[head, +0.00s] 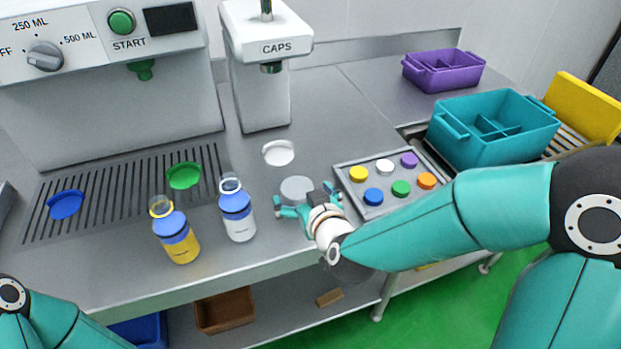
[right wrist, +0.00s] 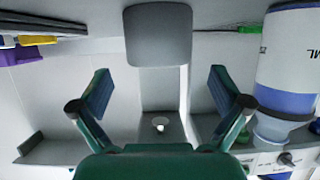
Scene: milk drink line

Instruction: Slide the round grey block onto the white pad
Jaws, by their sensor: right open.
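The round grey block (head: 297,189) is a flat disc on the steel counter, in the middle of the head view. The white pad (head: 279,152) is a round disc on the counter just behind it, apart from the block. My right gripper (head: 306,199) is open and low at the front of the block, its fingers to either side; whether it touches the block I cannot tell. In the right wrist view both fingers (right wrist: 160,88) are spread with nothing between them. A grey rounded shape shows beyond them; I cannot tell if it is the block. My left gripper is out of view.
A white-filled bottle (head: 237,212) stands close left of my right gripper, a yellow one (head: 176,232) farther left. A tray (head: 346,192) of coloured buttons lies close on the right. The CAPS machine (head: 256,80) stands behind the pad. A teal crate (head: 494,140) is farther right.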

